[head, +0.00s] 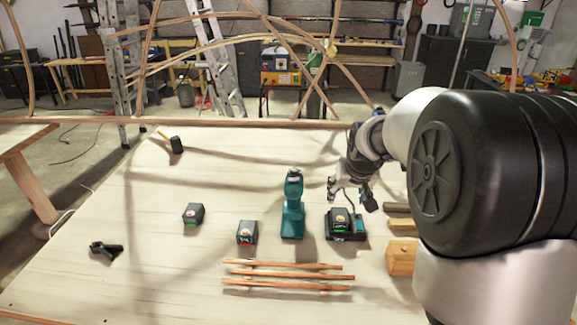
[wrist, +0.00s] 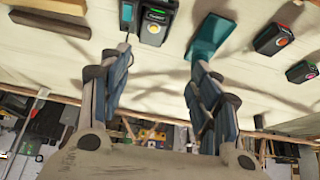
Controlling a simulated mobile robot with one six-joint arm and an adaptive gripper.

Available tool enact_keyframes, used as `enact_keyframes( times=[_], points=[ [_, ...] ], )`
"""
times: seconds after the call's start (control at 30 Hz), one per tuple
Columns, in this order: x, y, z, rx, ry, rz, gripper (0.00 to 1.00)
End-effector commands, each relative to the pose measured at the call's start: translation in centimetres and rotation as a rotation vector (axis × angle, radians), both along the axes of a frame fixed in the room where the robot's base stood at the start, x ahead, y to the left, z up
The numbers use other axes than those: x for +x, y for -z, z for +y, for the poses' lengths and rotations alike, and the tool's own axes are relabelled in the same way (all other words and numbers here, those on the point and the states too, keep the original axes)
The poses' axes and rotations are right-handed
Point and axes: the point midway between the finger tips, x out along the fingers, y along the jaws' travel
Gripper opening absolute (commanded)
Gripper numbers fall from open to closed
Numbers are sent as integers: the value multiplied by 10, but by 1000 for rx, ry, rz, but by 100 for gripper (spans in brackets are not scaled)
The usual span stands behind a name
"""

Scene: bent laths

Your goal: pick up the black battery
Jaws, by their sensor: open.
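Several dark batteries are in view, so I cannot tell which one the task means. One battery (head: 193,214) with a pinkish label stands left on the table; it also shows in the wrist view (wrist: 301,72). Another battery (head: 246,233), red-marked, stands nearer the middle; it shows in the wrist view (wrist: 272,39) too. A third battery (head: 340,222) sits in a black and teal charger (head: 360,228), also at the top of the wrist view (wrist: 155,20). My gripper (head: 352,197) is open and empty, above and just behind the charger.
A teal drill (head: 293,215) stands upright between the red-marked battery and the charger. Thin wooden laths (head: 290,278) lie in front, wooden blocks (head: 402,258) at right. A black clamp (head: 105,249) and a mallet (head: 176,145) lie left. The table's back left is mostly clear.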

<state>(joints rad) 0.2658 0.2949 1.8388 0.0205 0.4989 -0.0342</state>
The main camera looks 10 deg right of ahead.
Motion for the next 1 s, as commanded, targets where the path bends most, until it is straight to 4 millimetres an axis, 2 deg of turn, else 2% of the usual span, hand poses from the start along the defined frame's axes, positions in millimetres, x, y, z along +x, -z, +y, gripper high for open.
enact_keyframes(
  times=[0.03,0.2,0.37,0.73,0.83,1.0],
  points=[
    [11,13,-11,0,13,1,63],
    [31,34,-29,-3,31,-10,72],
    [42,53,-33,-3,34,-11,72],
    [78,122,-43,-4,33,-9,72],
    [86,134,-45,-4,33,-10,72],
    [91,142,-47,-4,33,-11,72]
  ],
)
